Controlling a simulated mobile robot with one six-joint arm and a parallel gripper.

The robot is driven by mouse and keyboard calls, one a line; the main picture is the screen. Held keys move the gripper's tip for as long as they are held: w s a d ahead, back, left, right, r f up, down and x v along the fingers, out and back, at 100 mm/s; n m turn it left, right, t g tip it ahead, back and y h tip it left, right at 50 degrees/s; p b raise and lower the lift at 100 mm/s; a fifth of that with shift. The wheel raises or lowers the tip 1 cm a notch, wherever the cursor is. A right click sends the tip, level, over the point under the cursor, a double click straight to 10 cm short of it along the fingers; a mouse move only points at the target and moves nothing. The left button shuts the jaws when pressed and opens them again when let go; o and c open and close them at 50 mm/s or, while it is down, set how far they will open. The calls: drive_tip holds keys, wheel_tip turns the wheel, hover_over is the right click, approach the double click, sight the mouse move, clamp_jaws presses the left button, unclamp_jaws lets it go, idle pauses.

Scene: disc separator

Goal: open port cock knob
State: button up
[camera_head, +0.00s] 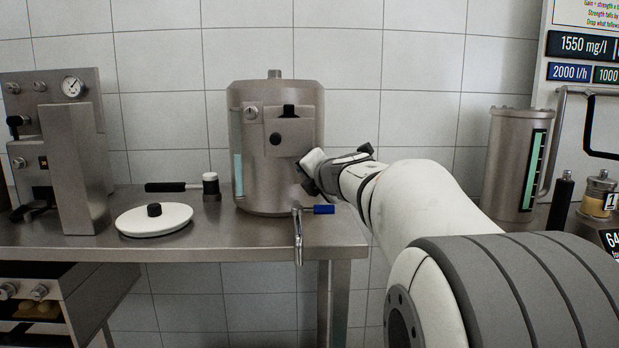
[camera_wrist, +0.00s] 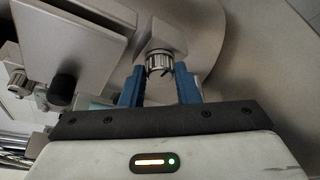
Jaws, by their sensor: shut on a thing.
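A ridged metal knob (camera_wrist: 160,62) stands on a small block on the steel vessel in the wrist view; I take it for the port cock knob. My gripper (camera_wrist: 161,76) has its two blue fingers on either side of this knob and is shut on it. In the head view my gripper (camera_head: 310,172) is at the front right of the steel vessel (camera_head: 255,178) and hides the knob. How far the knob is turned cannot be told.
Below my gripper, a tap with a blue handle (camera_head: 324,209) sticks out at the bench's front edge. A white disc lid (camera_head: 154,222) and a black-handled tool (camera_head: 166,187) lie to the left on the steel bench (camera_head: 215,233). A steel cylinder (camera_head: 511,165) stands right.

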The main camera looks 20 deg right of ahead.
drive_tip(key=shift+f, duration=0.1)
drive_tip(key=o, duration=1)
drive_tip(key=shift+c, duration=0.2)
drive_tip(key=p+v, duration=0.2)
drive_tip(key=v, duration=0.6)
drive_tip(key=shift+r, duration=0.2)
